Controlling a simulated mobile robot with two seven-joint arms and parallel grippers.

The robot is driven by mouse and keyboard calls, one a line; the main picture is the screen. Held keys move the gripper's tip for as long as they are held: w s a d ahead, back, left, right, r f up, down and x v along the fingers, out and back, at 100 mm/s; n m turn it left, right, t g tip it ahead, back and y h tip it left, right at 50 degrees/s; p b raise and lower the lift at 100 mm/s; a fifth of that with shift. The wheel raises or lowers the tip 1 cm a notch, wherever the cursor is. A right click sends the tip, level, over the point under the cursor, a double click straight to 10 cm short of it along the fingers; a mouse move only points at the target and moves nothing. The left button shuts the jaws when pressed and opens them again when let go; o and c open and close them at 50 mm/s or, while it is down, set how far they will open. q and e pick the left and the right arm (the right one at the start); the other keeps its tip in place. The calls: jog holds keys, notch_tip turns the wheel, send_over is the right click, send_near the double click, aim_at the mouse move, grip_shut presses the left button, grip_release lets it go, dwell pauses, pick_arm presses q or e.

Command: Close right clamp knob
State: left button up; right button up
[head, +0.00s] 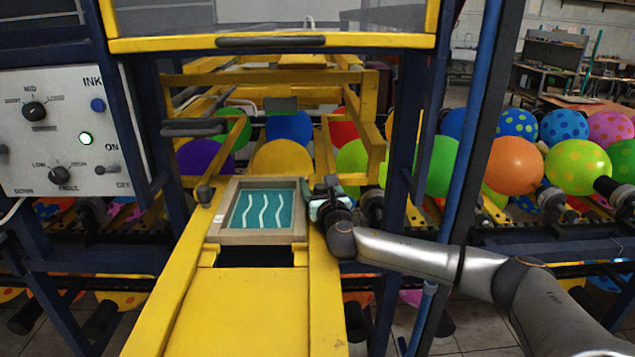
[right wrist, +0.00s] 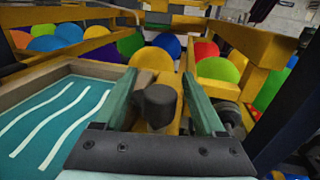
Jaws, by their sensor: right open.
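The right clamp knob (right wrist: 158,105) is a dark round knob on the yellow frame, seen in the right wrist view. My right gripper (right wrist: 160,88) is open, with one green finger on each side of the knob; I cannot tell whether either finger touches it. In the head view my right gripper (head: 327,188) is at the right side of the screen frame (head: 225,237) and hides the right knob. The screen frame is wooden with a teal panel and white wavy lines. The left clamp knob (head: 205,193) stands at its left side. My left gripper is not in view.
A control panel (head: 70,130) with switches is at the left. A dark blue post (head: 402,110) stands near my right arm. Yellow bars (head: 372,140) and colourful balloons (head: 288,127) lie behind the screen. The yellow platform (head: 250,310) in front is clear.

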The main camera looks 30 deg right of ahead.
jog(key=shift+w, duration=0.25)
grip_shut()
dwell(0.5)
